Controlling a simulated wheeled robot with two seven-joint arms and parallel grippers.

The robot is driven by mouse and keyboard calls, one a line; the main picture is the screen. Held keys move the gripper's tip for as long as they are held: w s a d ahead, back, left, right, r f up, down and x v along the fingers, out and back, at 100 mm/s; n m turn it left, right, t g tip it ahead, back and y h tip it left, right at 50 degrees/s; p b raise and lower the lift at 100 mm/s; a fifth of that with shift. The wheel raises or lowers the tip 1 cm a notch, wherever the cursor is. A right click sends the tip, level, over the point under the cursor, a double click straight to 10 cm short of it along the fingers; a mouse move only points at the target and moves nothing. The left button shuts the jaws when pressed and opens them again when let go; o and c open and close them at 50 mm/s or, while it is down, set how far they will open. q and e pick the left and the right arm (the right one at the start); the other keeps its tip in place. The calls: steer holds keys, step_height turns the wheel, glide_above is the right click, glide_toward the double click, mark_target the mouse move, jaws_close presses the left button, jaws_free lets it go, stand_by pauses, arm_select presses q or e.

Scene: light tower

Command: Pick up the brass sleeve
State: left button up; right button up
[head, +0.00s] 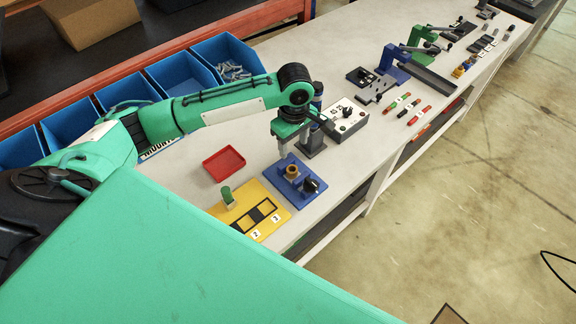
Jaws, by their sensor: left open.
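The brass sleeve (291,171) is a small golden ring-like piece on a blue plate (280,186), beside a black knob-like part (310,185). My left gripper (283,152) points down just above and slightly left of the sleeve in the picture. Its jaws are open, and a small gap seems to separate them from the sleeve. The fingertips are too small to show in detail. My right gripper is not in view.
A yellow board (250,212) with a green upright piece (228,197) adjoins the blue plate. A red tray (223,163) lies behind. A dark post (313,135) and white box (347,121) stand close to my gripper. Blue bins (183,77) line the back.

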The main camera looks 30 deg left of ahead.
arm_select(q)
glide_above(292, 167)
steer(key=f, duration=0.3)
steer(key=d+f, duration=0.1)
steer(key=shift+s+f, duration=0.3)
steer(key=shift+f, duration=0.05)
steer(key=shift+a+f+p, duration=0.15)
steer(key=shift+f+p, duration=0.15)
steer(key=shift+f, duration=0.25)
steer(key=f+p, duration=0.1)
steer(key=f, duration=0.3)
steer(key=shift+s+a+f+p, duration=0.1)
steer(key=shift+s+f+p, duration=0.1)
steer(key=shift+p, duration=0.15)
steer(key=shift+f, duration=0.35)
steer(key=shift+c, duration=0.2)
steer(key=c, duration=1)
steer(key=shift+c, duration=0.6)
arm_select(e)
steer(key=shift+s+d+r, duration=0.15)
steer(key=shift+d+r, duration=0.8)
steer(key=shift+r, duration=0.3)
